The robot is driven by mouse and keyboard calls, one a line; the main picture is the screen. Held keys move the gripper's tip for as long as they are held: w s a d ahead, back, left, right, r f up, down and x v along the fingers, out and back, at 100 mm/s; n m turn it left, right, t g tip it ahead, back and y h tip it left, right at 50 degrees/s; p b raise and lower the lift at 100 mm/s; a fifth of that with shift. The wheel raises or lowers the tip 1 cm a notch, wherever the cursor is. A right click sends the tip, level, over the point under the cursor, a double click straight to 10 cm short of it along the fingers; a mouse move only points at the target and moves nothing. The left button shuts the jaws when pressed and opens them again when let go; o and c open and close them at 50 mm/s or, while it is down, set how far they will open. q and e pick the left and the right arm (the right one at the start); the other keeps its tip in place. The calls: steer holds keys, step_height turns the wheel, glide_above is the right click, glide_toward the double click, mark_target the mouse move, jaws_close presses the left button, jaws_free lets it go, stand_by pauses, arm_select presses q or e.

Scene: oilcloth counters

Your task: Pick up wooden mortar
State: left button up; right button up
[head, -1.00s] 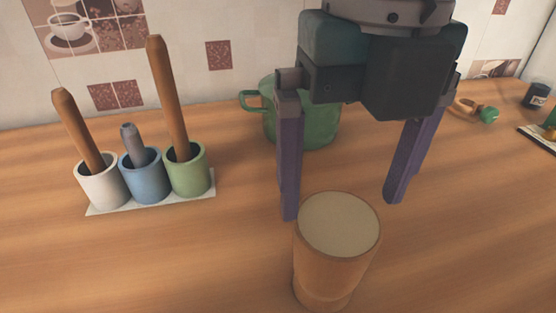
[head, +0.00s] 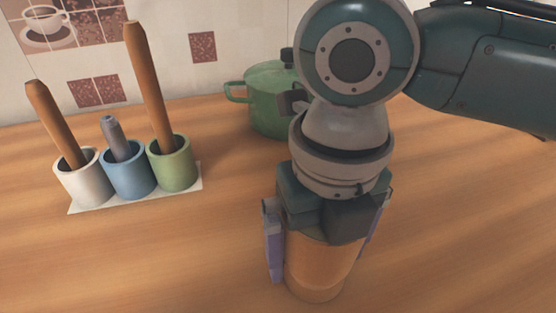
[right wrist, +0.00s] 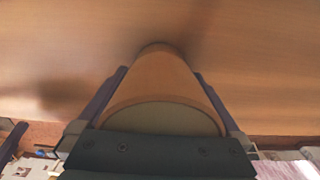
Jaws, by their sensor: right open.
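The wooden mortar (head: 318,268) stands upright on the counter at the lower middle of the head view. My right gripper (head: 318,262) is directly above it, pointing down, with its purple fingers on either side of the mortar. The gripper's body hides the mortar's top in the head view. In the right wrist view the mortar (right wrist: 155,85) lies between the two open fingers (right wrist: 155,90), its pale top close to the palm. The fingers are open around it.
A white, a blue and a green cup (head: 170,165) stand on a white card (head: 192,184) at the left, holding two wooden pestles and a grey one. A green lidded pot (head: 265,105) stands behind my right gripper. The counter (head: 130,260) is clear left of the mortar.

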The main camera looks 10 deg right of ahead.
steer(key=shift+c, duration=0.2)
steer(key=shift+r, duration=0.1)
steer(key=c, duration=1.2)
